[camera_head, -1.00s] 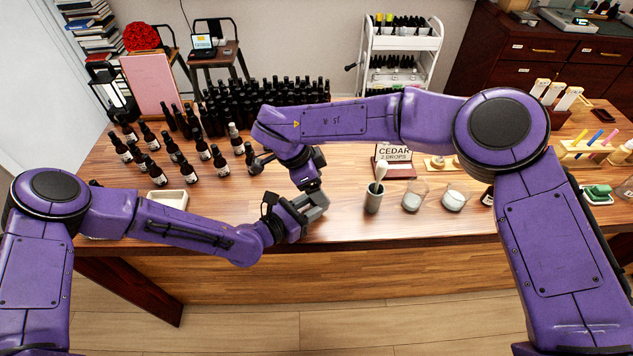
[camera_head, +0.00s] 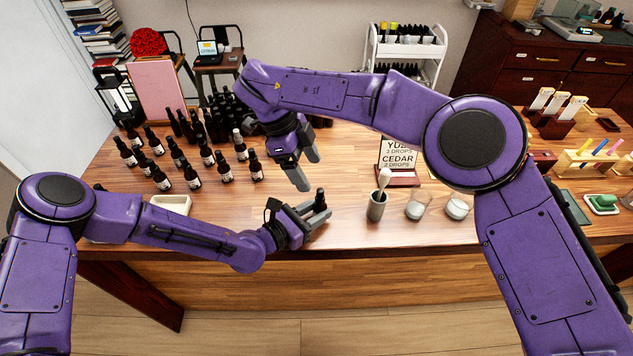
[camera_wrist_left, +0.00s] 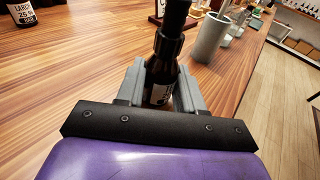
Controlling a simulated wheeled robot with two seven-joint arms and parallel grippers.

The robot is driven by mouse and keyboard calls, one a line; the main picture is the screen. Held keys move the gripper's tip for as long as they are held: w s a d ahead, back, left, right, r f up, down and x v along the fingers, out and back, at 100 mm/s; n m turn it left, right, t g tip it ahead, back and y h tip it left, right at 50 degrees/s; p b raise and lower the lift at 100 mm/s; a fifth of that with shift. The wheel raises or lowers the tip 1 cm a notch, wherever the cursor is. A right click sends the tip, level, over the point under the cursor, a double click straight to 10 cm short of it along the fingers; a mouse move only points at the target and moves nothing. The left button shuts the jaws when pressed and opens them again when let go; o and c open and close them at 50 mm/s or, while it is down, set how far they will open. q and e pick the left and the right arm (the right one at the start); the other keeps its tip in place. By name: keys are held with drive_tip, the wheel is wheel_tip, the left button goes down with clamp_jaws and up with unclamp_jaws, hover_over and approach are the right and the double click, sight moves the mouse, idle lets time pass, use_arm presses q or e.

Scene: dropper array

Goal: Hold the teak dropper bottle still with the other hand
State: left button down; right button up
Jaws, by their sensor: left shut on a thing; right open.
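A dark dropper bottle (camera_head: 320,196) with a black top stands upright in my left gripper (camera_head: 317,214), low over the front of the wooden table. In the left wrist view the bottle (camera_wrist_left: 167,46) is between the two grey fingers of the left gripper (camera_wrist_left: 167,82), which are shut on its body. Its label is mostly hidden by the fingers, so I cannot read its name. My right gripper (camera_head: 307,172) is open and empty, above and a little left of the bottle, apart from it.
Several labelled dark bottles (camera_head: 162,180) stand at the left, with more behind. A white tray (camera_head: 170,204) lies at front left.

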use_arm(q)
drive_tip(key=shift+f, duration=0.1)
use_arm(e)
drive_tip(key=r, duration=0.1)
drive_tip(key=a+r, duration=0.1)
drive_tip(key=r, duration=0.1)
drive_tip(key=shift+w+a+r+m, duration=0.25)
drive_tip(key=shift+w+m, duration=0.1)
drive_tip(key=shift+m, duration=0.05)
use_arm(q)
drive_tip(key=c, duration=0.6)
unclamp_jaws()
drive_tip(key=shift+s+a, duration=0.1)
